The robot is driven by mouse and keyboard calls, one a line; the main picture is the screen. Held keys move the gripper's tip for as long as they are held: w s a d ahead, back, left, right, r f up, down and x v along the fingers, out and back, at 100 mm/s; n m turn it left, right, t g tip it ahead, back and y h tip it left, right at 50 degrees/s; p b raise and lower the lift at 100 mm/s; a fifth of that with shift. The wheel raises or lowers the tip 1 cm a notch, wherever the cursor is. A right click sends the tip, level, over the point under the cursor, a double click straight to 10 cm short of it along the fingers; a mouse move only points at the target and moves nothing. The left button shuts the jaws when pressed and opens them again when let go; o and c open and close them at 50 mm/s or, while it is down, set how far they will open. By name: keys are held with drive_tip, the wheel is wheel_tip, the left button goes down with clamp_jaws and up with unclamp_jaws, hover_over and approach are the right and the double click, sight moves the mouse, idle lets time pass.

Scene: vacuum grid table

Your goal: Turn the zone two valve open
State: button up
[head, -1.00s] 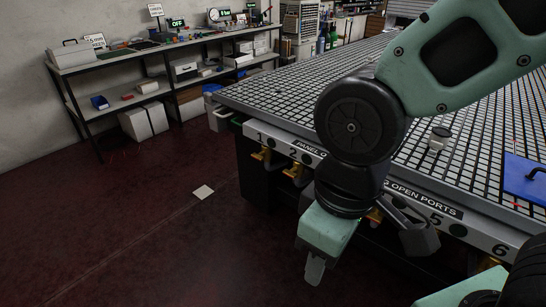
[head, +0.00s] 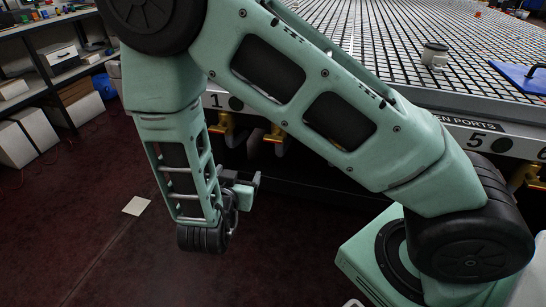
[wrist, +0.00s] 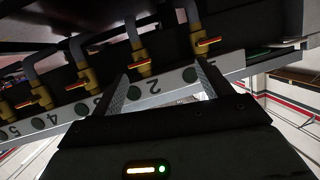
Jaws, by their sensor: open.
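The zone two valve (wrist: 140,58) is a brass fitting with a red-orange handle lying across its pipe, under the table edge. In the wrist view it stands by the label 2 (wrist: 155,88), which appears upside down. In the head view this valve (head: 275,134) is second from the left, partly behind my arm. My gripper (head: 246,190) is open and empty, below and to the left of it. In the wrist view my gripper's fingers (wrist: 164,86) are spread on either side of the label 2, apart from the valve.
The zone one valve (wrist: 200,40) is close on one side, the zone three valve (wrist: 86,76) on the other. The grid table (head: 480,90) carries a small jar (head: 434,55) and a blue plate (head: 520,75). A shelf (head: 60,65) stands left; the floor between is mostly clear.

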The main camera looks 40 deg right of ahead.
drive_tip(key=s+d+f+h+b, duration=0.1)
drive_tip(key=s+d+h, duration=0.1)
drive_tip(key=d+h, duration=0.1)
drive_tip(key=h+b, duration=0.1)
drive_tip(key=b, duration=0.1)
approach(274, 138)
drive_tip(key=shift+m, duration=0.4)
drive_tip(key=x, duration=1)
drive_tip(key=shift+w, duration=0.1)
drive_tip(key=c, duration=1)
